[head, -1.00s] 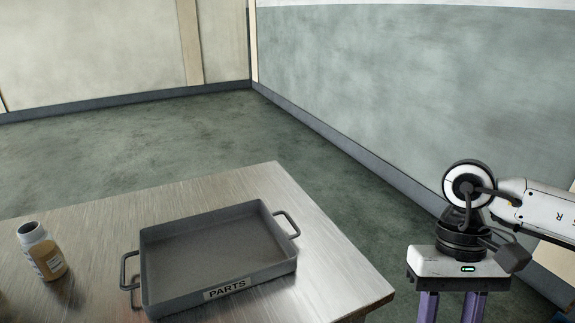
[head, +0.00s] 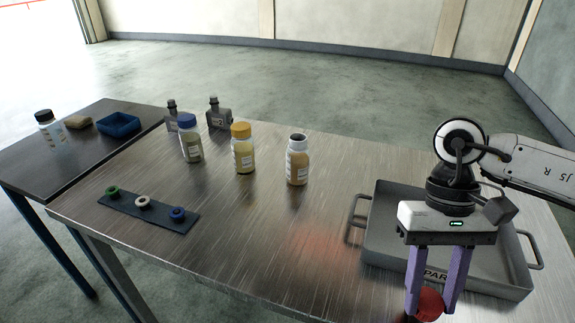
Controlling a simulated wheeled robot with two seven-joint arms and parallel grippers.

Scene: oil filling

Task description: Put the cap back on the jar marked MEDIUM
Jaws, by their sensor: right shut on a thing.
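My right gripper (head: 431,308) is shut on a red cap (head: 430,301), held low between its purple fingers in front of the parts tray. An open jar (head: 297,165) with no cap and amber contents stands upright on the steel table, to the left of the gripper and clearly apart from it. A yellow-capped jar (head: 242,152) and a blue-capped jar (head: 190,141) stand left of it. The jar labels are too small to read, so I cannot tell which says MEDIUM. My left gripper is out of view.
The grey parts tray (head: 527,290) lies behind my right gripper. A dark strip with green, white and blue rings (head: 150,212) lies front left. Two grey bottles (head: 218,115) stand behind the jars. A darker side table (head: 60,170) holds a blue bin (head: 118,126). The table centre is clear.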

